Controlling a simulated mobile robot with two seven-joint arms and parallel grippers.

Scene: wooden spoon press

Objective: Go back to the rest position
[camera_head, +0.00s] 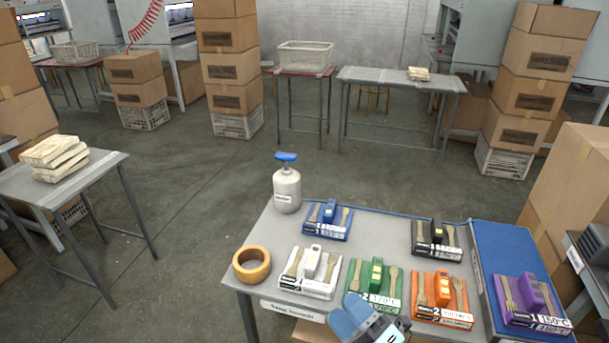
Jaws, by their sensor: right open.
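My right gripper (372,318) shows at the bottom of the head view, at the front edge of the grey table (262,226). It looks apart from the things on the table, with its jaws open and nothing seen in them. Just beyond it lie a green press tray (375,283) and an orange press tray (441,298), each with wooden utensils on it. A white tray (310,272) lies to its left. My left gripper is not in view.
Blue (328,220) and black (437,240) trays lie farther back. A purple tray (529,303) sits on a blue board (503,244) at right.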

